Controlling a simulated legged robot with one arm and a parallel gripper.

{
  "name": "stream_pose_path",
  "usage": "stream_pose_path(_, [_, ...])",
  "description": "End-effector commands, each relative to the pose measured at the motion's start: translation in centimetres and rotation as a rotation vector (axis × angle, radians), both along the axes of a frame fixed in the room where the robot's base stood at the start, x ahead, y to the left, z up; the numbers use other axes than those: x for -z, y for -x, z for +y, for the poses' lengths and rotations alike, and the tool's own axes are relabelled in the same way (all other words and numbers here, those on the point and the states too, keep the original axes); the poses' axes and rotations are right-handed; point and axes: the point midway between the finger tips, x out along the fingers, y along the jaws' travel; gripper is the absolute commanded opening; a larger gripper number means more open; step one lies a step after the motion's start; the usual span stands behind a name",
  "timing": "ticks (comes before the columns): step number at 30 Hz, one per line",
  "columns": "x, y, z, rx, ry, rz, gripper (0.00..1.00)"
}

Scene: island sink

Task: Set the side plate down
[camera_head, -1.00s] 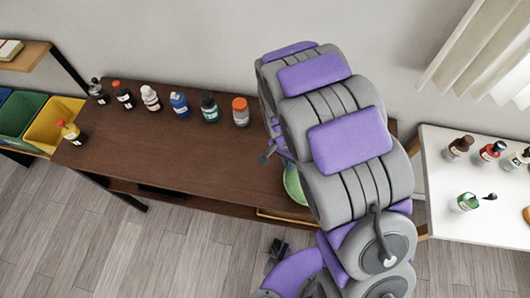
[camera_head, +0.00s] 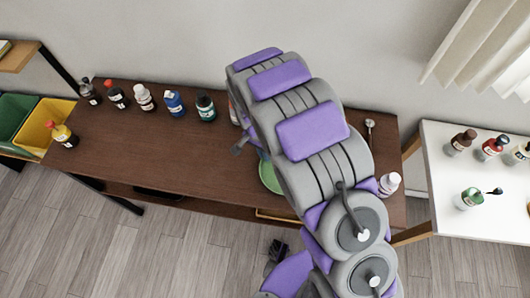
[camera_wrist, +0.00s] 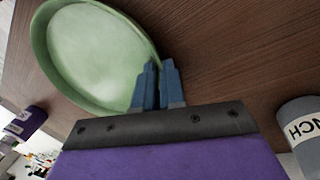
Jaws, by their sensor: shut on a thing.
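The side plate is a round, pale green plate with a raised rim. In the head view a part of the plate (camera_head: 269,178) shows beside my arm, over the brown table; my arm hides the rest. In the wrist view the plate (camera_wrist: 95,55) fills the upper left. My gripper (camera_wrist: 160,75) is shut on its rim, with the blue fingers close together at the plate's right edge. The brown tabletop (camera_wrist: 235,60) lies behind it. I cannot tell whether the plate touches the table.
Several bottles (camera_head: 174,103) line the table's back left, and a yellow-labelled bottle (camera_head: 63,136) stands at its left end. A white bottle (camera_head: 389,184) and a spoon-like utensil (camera_head: 370,128) are at the right. The middle-left tabletop (camera_head: 165,155) is clear.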

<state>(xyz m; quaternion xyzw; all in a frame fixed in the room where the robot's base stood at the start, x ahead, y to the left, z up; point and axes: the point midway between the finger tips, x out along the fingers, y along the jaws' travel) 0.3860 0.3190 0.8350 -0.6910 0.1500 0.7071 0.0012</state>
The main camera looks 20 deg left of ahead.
Motion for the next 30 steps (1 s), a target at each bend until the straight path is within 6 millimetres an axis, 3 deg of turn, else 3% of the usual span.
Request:
stream_pose_path(2, [-0.1,0.0,0.0,0.000,0.000,0.000,0.00])
stream_pose_path(3, [-0.1,0.0,-0.1,0.000,0.000,0.000,0.12])
stream_pose_path(10, [-0.2,0.0,-0.5,0.000,-0.004,0.001,0.34])
stream_pose_path(22, [-0.7,-0.1,0.1,-0.001,-0.002,-0.002,0.35])
stream_pose_path(30, [-4.6,-0.3,0.6,0.001,-0.004,-0.003,0.35])
